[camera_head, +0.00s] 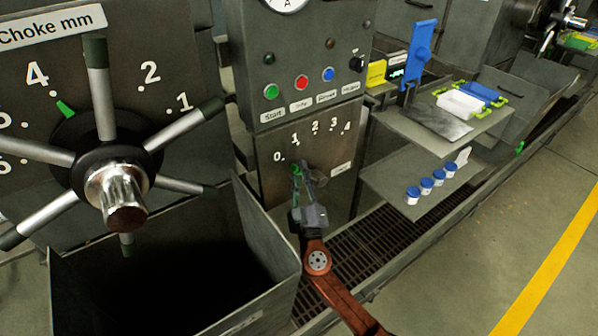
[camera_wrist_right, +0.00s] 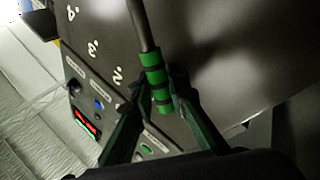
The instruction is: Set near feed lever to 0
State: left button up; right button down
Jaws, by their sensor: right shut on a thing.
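The feed lever has a grey rod and a green grip with dark bands (camera_wrist_right: 158,76). In the right wrist view the grip sits between the fingers of my right gripper (camera_wrist_right: 160,95), which is shut on it. In the head view the right gripper (camera_head: 306,178) is at the panel, below the 0 to 4 scale (camera_head: 315,127). A bit of green (camera_head: 296,171) shows at its fingertips. The rest of the lever is largely hidden there, so its exact setting cannot be told. My left gripper is not in view.
A large spoked choke wheel (camera_head: 115,180) and an open dark metal bin (camera_head: 268,232) stand to the left. A control panel with buttons (camera_head: 301,83) is above the scale. Shelves with blue-lidded jars (camera_head: 425,186) and a white tray (camera_head: 459,104) are at the right.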

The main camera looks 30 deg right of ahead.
jog(key=shift+a+f, duration=0.1)
jog(key=shift+f, duration=0.1)
jog(key=c, duration=2.2)
grip_release()
jog(key=shift+o, duration=0.2)
jog(key=shift+r, duration=0.1)
jog(key=v, duration=0.7)
jog(key=shift+s, duration=0.25)
